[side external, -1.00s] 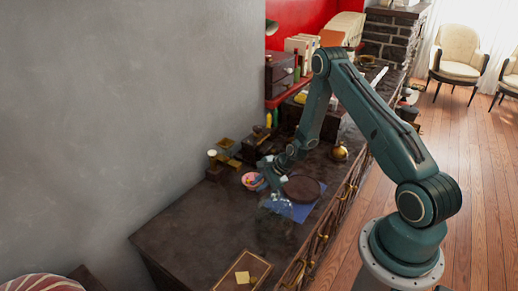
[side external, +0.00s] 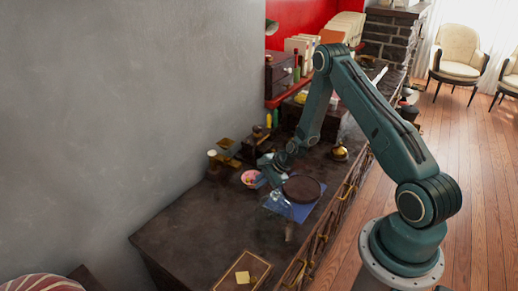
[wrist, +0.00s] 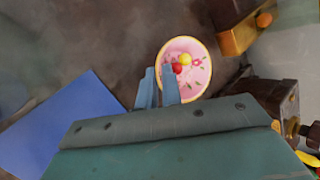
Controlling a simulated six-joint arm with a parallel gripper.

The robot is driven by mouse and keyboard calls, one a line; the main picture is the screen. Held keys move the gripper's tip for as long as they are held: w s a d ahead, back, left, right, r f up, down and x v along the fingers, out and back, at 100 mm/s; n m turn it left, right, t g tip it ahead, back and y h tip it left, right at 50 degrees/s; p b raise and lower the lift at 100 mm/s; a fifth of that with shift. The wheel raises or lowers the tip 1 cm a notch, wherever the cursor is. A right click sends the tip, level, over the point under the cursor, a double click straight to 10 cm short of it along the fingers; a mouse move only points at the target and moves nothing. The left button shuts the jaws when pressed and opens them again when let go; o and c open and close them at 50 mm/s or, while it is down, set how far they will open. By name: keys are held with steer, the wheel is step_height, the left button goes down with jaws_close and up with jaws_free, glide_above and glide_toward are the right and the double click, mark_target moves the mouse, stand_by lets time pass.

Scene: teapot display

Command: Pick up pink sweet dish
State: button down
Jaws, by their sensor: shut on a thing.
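The pink sweet dish (side external: 249,181) is a small pink bowl with a pale yellow rim. In the wrist view the dish (wrist: 196,78) shows a flower pattern and holds small red and yellow sweets. My gripper (wrist: 158,83) is shut on the near left edge of the dish, one finger overlapping its inside and the other outside the rim. In the side view my gripper (side external: 264,180) is at the right side of the dish. I cannot tell whether the dish touches the dark worktop.
A blue mat (wrist: 60,125) lies left of the gripper in the wrist view. A round dark board (side external: 301,188) and a clear glass (side external: 278,197) stand at the mat in the side view. Brown boxes (wrist: 238,36) stand close right of the dish. The front worktop (side external: 215,225) is mostly clear.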

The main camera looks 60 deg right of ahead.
step_height(320, 180, up, 19)
stand_by(0.7)
stand_by(0.6)
